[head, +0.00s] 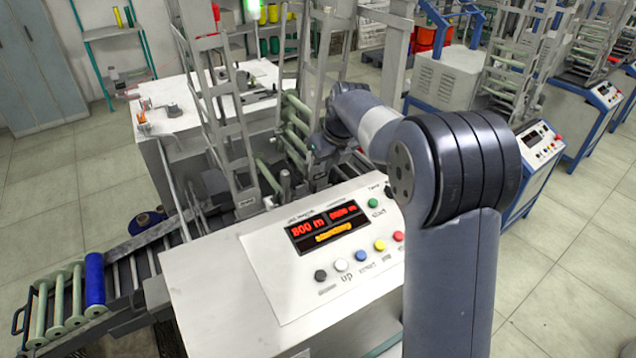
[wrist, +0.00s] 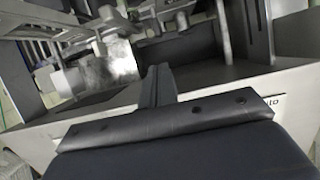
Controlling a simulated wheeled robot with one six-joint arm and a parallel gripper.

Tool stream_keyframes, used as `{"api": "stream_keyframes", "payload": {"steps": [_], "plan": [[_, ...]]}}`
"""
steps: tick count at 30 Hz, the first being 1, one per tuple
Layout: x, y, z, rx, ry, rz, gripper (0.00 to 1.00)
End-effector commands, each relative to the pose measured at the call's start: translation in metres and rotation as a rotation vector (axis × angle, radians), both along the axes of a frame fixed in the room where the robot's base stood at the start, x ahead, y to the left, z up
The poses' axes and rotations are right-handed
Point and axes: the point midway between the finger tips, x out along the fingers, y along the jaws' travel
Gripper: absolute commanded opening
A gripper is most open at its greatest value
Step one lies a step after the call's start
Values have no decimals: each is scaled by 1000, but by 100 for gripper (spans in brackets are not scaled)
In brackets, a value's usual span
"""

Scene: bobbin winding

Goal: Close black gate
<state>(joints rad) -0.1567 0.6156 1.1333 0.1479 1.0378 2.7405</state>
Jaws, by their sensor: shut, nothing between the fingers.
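My gripper (wrist: 156,84) shows in the wrist view as a narrow dark pair of fingers, shut with nothing between them. It reaches over the white front edge of the winding machine (head: 240,290), toward a dark recess (wrist: 205,88). A pale, shiny cylinder (wrist: 98,75) lies to the left of the fingers, apart from them in the picture. In the head view my arm reaches in behind the control panel (head: 335,245), and the fingertips cannot be made out. I cannot clearly pick out the black gate or tell whether it is open.
Upright grey ladder frames (head: 213,110) stand left of my arm. Pale green rollers (head: 296,120) sit between the frames. A rack at lower left holds several pale green bobbins and one blue bobbin (head: 95,280). Floor to the right is clear; other machines (head: 540,150) stand beyond.

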Motion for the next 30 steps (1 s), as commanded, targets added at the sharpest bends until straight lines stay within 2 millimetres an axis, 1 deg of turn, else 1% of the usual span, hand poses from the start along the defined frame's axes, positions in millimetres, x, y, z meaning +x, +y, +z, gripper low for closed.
{"api": "stream_keyframes", "payload": {"steps": [4,8,15,18,21,25,30], "plan": [[1,0,-2,0,1,0,0],[4,3,-13,0,4,1,0],[18,11,-54,-2,6,2,0],[24,14,-69,-1,4,1,0],[28,16,-81,-1,3,1,0],[31,17,-90,0,1,1,0],[33,18,-93,0,0,0,0]]}}
